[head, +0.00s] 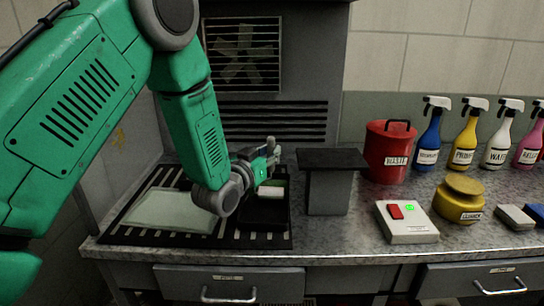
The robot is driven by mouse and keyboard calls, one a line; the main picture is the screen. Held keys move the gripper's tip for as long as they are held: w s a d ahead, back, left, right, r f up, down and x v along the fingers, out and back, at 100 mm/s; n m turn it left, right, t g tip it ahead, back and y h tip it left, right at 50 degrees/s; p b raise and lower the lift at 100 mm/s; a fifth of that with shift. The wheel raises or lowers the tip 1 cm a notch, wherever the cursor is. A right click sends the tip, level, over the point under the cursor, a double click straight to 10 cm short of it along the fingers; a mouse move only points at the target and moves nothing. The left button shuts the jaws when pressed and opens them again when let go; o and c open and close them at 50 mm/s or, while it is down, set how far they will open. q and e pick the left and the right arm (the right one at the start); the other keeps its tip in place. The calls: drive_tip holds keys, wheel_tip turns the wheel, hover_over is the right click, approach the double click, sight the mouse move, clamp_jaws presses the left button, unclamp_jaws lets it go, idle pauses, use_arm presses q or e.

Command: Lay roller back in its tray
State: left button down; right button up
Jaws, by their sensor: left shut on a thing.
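My left gripper (268,166) is over the dark tray (263,215) on the workbench, shut on the roller, whose handle is mostly hidden by the gripper and my arm. The roller's pale cylinder (271,191) shows just below the gripper, at the back part of the tray. I cannot tell whether the roller touches the tray floor. My right gripper is not in view.
A pale sheet (165,212) lies on a slotted black grille left of the tray. Right of the tray stand a dark flat-topped pedestal (329,185), a red waste bin (388,155), a white button box (406,224), a yellow container (459,203) and several spray bottles (465,138).

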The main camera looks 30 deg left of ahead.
use_arm(q)
drive_tip(key=shift+a+f, duration=0.25)
drive_tip(key=shift+f, duration=0.25)
drive_tip(key=shift+a+f, duration=0.1)
drive_tip(key=shift+a, duration=0.35)
drive_tip(key=c, duration=1.6)
unclamp_jaws()
drive_tip(key=shift+a, duration=0.1)
drive_tip(key=shift+o, duration=0.2)
drive_tip(key=shift+d, duration=0.5)
drive_tip(key=shift+s, duration=0.25)
drive_tip(key=s+b, duration=0.1)
drive_tip(key=s, duration=1)
drive_tip(key=shift+s, duration=0.25)
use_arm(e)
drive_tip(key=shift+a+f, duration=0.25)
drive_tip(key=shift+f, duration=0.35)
use_arm(q)
drive_tip(key=shift+a+f, duration=0.1)
drive_tip(key=shift+f, duration=0.05)
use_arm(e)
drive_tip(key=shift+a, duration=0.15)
